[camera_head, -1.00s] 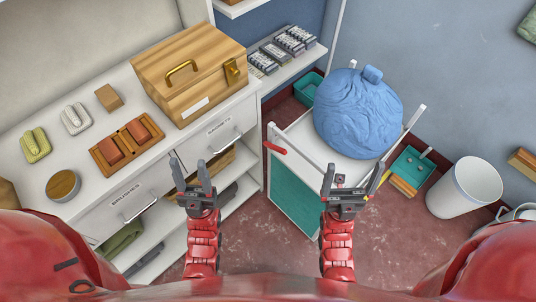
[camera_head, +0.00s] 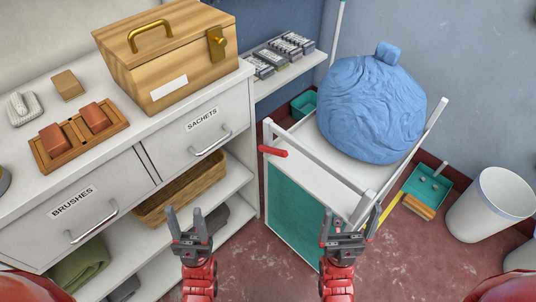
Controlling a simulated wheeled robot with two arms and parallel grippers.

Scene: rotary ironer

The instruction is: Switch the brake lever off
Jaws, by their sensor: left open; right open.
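A red lever (camera_head: 273,151), which looks like the brake lever, sticks out at the left corner of a white cart (camera_head: 295,208) with teal side panels. It lies roughly level, pointing left and slightly up. My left gripper (camera_head: 187,222) is open and empty, below and left of the lever in the picture, in front of the lower shelves. My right gripper (camera_head: 350,222) is open and empty, in front of the cart's near right corner. Neither gripper touches the lever.
A blue bundle (camera_head: 372,105) sits on the cart. A drawer cabinet (camera_head: 105,200) stands left, with a wooden box (camera_head: 170,70) on top. A white bin (camera_head: 490,205) and teal dustpan (camera_head: 424,186) are at right. Red floor (camera_head: 265,270) between cabinet and cart is clear.

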